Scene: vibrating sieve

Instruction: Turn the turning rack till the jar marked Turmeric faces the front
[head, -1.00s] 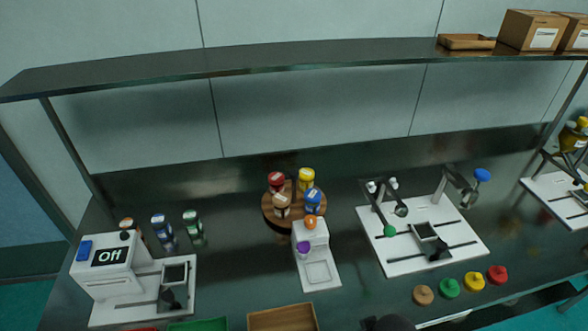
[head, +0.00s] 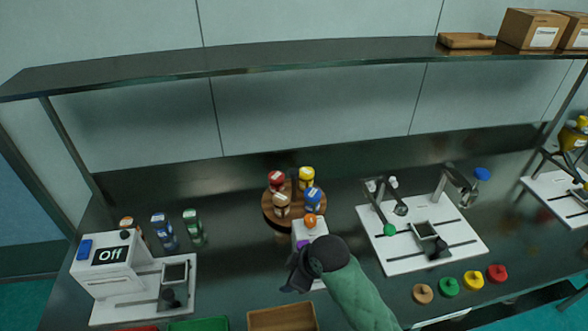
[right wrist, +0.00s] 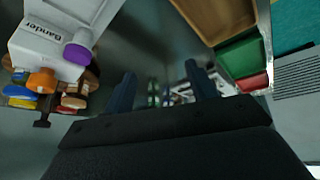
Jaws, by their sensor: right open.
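The turning rack (head: 285,227) is a round brown wooden disc at the middle of the counter. It carries a red-lidded jar (head: 276,182) at back left, a yellow-lidded jar (head: 306,178) at back right, a brown-lidded jar (head: 281,204) at front left and a blue-lidded jar (head: 312,199) at front right. I cannot read their labels, so I cannot tell which is Turmeric. My right gripper (head: 291,273) is open and empty, in front of the rack and over the white bander's front. Its fingers also show in the right wrist view (right wrist: 160,88). My left gripper is out of view.
The white bander (right wrist: 45,42) with purple and orange knobs stands between my right gripper and the rack. A wooden tray (head: 283,318) lies in front. A machine reading Off (head: 108,256) is at left, a white fixture plate (head: 385,262) at right. A shelf (head: 230,61) spans above.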

